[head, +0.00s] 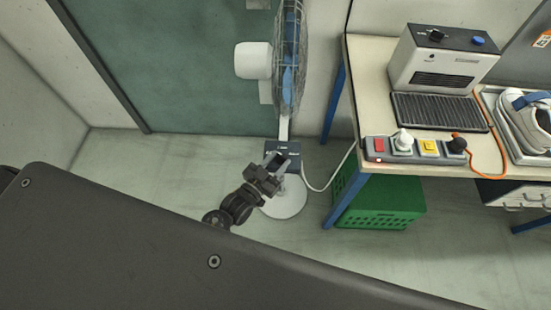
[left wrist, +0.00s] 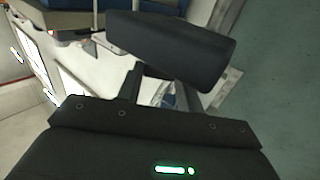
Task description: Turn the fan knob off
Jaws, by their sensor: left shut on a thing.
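The standing fan (head: 283,125) has a dark blue control box (head: 291,148) on its white pole, above a round base (head: 284,200). My left gripper (head: 277,162) is at the front of this box, its fingers against it. It is shut on the fan knob, which the fingers and wrist hide, so its setting cannot be read. In the left wrist view my left gripper (left wrist: 160,88) shows only in part, with a dark block across the view and pale surfaces behind it. My right gripper is not in view.
A workbench (head: 380,60) stands at right with a heater unit (head: 440,68) and a power strip (head: 415,151) on it. A green crate (head: 385,203) is under it, right of the fan base. A white cable (head: 327,181) runs from the fan. Floor at left is clear.

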